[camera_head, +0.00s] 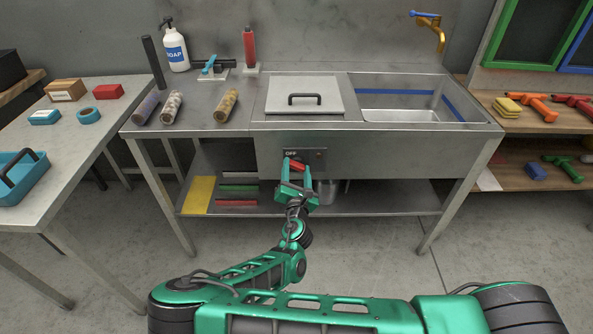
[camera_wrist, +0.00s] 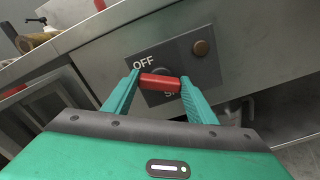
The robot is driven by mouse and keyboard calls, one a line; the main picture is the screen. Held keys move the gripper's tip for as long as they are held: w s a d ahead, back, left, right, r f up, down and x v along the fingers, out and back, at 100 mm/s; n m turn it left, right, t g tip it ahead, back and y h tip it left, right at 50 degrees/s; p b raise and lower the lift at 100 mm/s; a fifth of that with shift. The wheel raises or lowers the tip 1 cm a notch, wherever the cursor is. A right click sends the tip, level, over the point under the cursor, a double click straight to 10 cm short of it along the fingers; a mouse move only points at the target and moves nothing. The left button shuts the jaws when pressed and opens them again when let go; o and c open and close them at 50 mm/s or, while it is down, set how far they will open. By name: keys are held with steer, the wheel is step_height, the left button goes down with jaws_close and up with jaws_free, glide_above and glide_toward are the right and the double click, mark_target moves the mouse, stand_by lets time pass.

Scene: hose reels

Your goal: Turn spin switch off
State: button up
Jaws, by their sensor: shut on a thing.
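The spin switch is a red handle (camera_wrist: 160,82) on a dark panel (camera_wrist: 207,66) on the front of the metal sink bench. In the wrist view the panel reads OFF at upper left, and a second label below is mostly hidden by the handle. My gripper (camera_wrist: 158,84) is shut on the red handle, one green finger at each end. In the head view my gripper (camera_head: 297,180) reaches up to the panel (camera_head: 318,156), and the red handle (camera_head: 297,165) shows between its fingers. A round brown knob (camera_wrist: 201,47) is on the panel, right of the switch.
The bench has a lidded cover (camera_head: 304,83) and a sink basin (camera_head: 400,115). A lower shelf (camera_head: 370,200) runs beneath. Side tables stand left and right.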

steer(key=m, duration=0.6)
steer(key=shift+d+f+m, duration=0.1)
steer(key=shift+d+m, duration=0.15)
steer(key=shift+m, duration=0.05)
steer(key=m, duration=0.5)
steer(key=shift+d+f, duration=0.1)
steer(key=shift+f+m, duration=0.1)
steer(key=shift+m, duration=0.3)
steer(key=o, duration=1.1)
steer(key=shift+c, duration=0.2)
steer(key=shift+s, duration=0.1)
steer(key=s, duration=1)
steer(key=shift+s+a, duration=0.2)
steer(key=shift+s, duration=0.1)
